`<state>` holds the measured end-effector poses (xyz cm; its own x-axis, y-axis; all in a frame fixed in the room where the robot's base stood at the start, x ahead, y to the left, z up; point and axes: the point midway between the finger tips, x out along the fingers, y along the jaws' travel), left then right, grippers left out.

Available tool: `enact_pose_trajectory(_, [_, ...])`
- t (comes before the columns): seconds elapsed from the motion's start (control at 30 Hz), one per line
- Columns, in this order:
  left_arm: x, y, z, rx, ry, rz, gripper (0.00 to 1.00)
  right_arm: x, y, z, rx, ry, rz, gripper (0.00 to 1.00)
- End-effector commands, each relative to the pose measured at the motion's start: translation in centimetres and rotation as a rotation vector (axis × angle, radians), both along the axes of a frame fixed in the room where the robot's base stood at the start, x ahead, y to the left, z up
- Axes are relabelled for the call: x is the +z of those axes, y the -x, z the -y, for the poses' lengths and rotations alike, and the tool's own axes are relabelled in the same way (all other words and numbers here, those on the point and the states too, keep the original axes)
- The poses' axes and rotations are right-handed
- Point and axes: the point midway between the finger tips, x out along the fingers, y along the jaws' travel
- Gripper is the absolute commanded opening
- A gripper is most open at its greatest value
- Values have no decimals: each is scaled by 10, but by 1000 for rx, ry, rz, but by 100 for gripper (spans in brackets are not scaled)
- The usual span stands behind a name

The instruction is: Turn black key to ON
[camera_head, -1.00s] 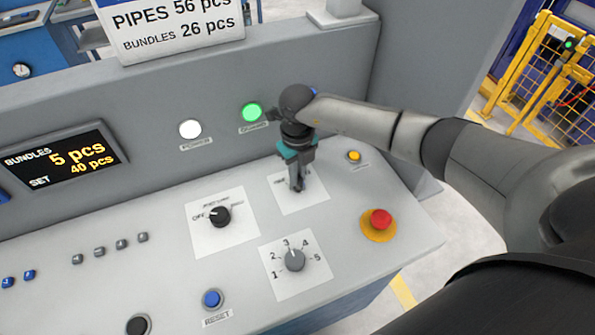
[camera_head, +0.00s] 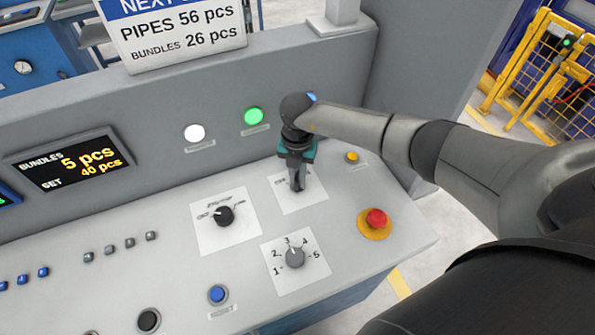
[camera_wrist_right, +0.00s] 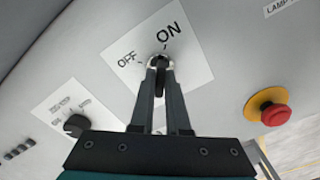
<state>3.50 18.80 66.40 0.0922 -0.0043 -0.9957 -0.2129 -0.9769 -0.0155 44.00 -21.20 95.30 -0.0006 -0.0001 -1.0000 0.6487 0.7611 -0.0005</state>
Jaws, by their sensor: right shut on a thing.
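The black key (camera_wrist_right: 161,65) sits in a round metal lock on a white label (camera_wrist_right: 190,72) printed OFF and ON. In the right wrist view, the fingers of my right gripper (camera_wrist_right: 160,78) close on it from both sides. They hide much of it, so I cannot tell exactly which mark it points to. In the head view, my right gripper (camera_head: 297,187) points down onto the same label (camera_head: 315,198) on the grey panel, and the key is hidden by its fingers. My left gripper is not in view.
A red emergency button (camera_head: 376,218) on a yellow base is right of the gripper, with a small yellow button (camera_head: 352,157) above it. The console's upright back (camera_head: 350,90) rises behind.

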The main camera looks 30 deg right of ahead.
Motion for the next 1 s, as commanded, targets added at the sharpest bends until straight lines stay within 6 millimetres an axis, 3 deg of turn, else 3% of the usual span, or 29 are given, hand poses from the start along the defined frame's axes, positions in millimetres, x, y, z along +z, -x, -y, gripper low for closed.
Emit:
enact_pose_trajectory(0.33, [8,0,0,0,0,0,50,1,-1,0,-134,0,1,0])
enact_pose_trajectory(0.87, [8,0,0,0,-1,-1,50,1,-1,0,-155,0,3,0])
enact_pose_trajectory(0.9, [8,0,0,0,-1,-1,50,1,-1,0,-155,0,3,17])
enact_pose_trajectory(1.0, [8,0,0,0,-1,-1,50,1,-1,0,-155,1,2,28])
